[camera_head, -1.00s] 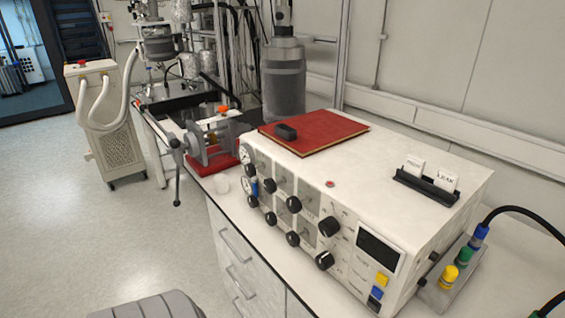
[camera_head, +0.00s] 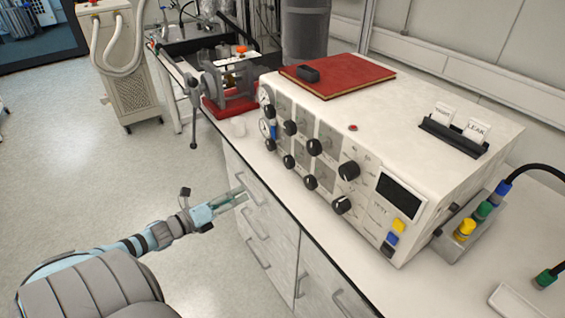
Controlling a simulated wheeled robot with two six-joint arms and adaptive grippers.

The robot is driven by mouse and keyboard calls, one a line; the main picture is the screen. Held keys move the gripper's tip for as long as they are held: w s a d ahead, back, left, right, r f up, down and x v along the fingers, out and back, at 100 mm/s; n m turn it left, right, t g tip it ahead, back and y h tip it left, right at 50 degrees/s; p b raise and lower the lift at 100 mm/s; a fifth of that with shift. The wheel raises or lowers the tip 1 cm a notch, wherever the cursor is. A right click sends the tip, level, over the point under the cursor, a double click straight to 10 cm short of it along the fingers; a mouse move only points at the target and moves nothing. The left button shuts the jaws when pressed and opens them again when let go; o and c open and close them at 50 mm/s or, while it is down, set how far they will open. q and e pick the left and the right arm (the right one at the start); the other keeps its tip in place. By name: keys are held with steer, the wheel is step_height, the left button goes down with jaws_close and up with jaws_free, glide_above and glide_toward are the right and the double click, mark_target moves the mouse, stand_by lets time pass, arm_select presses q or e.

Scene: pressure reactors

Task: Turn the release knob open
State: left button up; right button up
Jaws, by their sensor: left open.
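A white control box (camera_head: 440,105) stands on the bench, with several black knobs, two gauges and a dark screen (camera_head: 401,195) on its front. I cannot tell which knob is the release knob. My left gripper (camera_head: 236,198) is open and empty. It is in front of the drawers in the picture, left of and below the knobs, apart from them. My right gripper is not in view.
A clamp device on a red base (camera_head: 230,106) stands at the bench's left. Drawers (camera_head: 262,215) are below the bench edge. Open floor lies left.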

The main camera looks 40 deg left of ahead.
arm_select(q)
steer(key=w+d+r+m+t+h, duration=0.1)
steer(key=w+d+r+m+h, duration=0.15)
steer(key=r+m, duration=0.4)
steer(key=b, duration=0.6)
glide_toward(286, 162)
steer(key=shift+n+h, duration=0.25)
steer(key=shift+h, duration=0.2)
steer(key=x, duration=0.4)
steer(key=shift+w+a+f, duration=0.2)
steer(key=shift+f, duration=0.15)
steer(key=x, duration=0.1)
steer(key=p+x, duration=0.1)
steer(key=x, duration=0.2)
steer(key=shift+w+r, duration=0.35)
steer(key=shift+w+d, duration=0.3)
steer(key=shift+w, duration=0.2)
steer(key=shift+f, duration=0.15)
steer(key=shift+c, duration=0.3)
steer(key=c, duration=1.1)
